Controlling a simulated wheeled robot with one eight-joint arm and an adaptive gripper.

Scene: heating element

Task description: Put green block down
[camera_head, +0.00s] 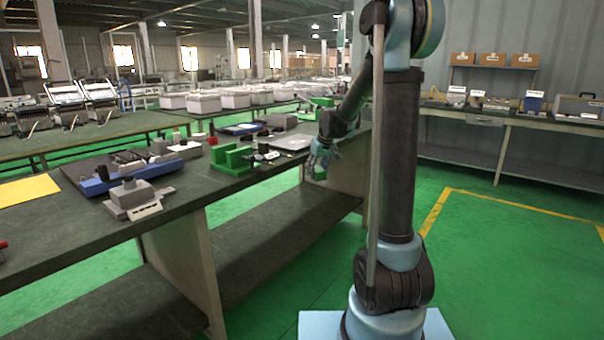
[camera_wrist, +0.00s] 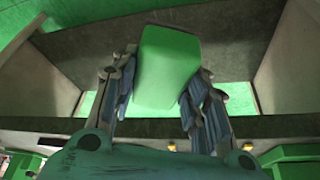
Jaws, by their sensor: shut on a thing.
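The green block (camera_wrist: 168,65) is held between the two fingers of my gripper (camera_wrist: 155,95) in the wrist view. The block is tilted slightly and its top face shows clearly. In the head view my gripper (camera_head: 320,165) hangs in front of the long dark workbench (camera_head: 95,245), near its right end. In the wrist view the bench's lower shelf and side panels lie behind the block.
A grey device (camera_head: 132,198) and a blue tool (camera_head: 105,183) lie farther left. Yellow paper (camera_head: 28,190) lies at the far left.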

